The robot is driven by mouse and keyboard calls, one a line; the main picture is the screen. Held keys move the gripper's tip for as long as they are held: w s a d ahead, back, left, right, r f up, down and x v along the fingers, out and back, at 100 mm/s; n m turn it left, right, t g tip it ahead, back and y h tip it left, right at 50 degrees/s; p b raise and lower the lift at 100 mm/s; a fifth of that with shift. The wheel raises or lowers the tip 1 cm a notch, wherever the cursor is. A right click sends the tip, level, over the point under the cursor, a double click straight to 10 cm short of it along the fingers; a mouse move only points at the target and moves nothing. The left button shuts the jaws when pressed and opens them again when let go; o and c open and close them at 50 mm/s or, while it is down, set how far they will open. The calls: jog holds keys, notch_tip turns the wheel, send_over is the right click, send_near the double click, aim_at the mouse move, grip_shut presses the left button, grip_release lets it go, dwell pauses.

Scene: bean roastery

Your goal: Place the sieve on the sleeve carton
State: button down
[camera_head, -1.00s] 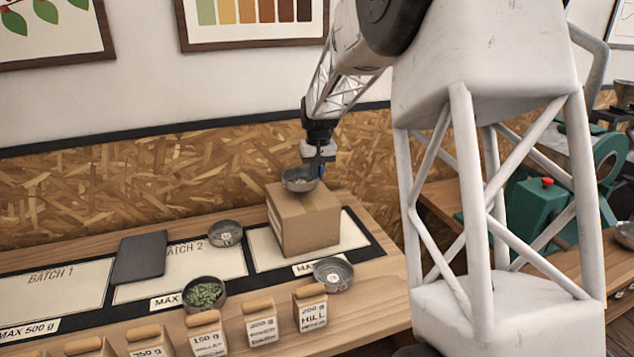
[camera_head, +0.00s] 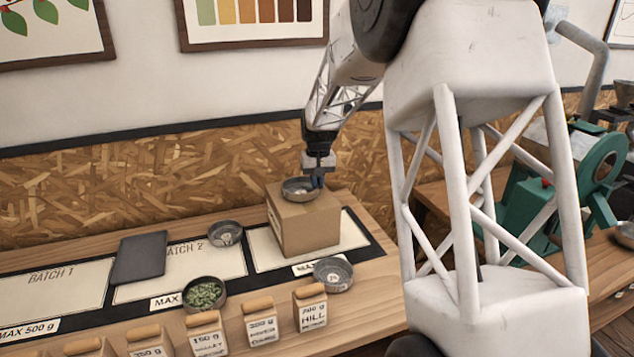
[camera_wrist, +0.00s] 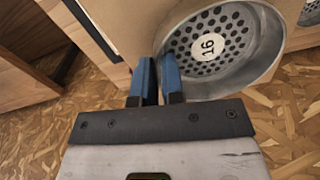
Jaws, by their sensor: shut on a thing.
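The sleeve carton (camera_head: 303,225) is a closed brown cardboard box standing on the right-hand mat of the bench. The sieve (camera_head: 300,188) is a round grey metal pan at the carton's top. My gripper (camera_head: 317,180) is shut on its right rim. In the wrist view the sieve (camera_wrist: 212,48) shows a perforated floor and a label reading 16, and the blue fingertips (camera_wrist: 158,80) pinch its wall. The sieve looks roughly level over the carton's top face. I cannot tell whether its underside touches the carton.
Two other sieves lie on the bench, one behind (camera_head: 225,233) and one in front (camera_head: 333,274). A pan of green beans (camera_head: 204,293), a dark flat slab (camera_head: 139,257) and several labelled bags (camera_head: 310,306) stand to the left and front. A green machine (camera_head: 530,205) is at right.

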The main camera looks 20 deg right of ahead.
jog(key=c, duration=1.2)
grip_release()
jog(key=shift+d+r, duration=0.15)
jog(key=shift+r, duration=5.9)
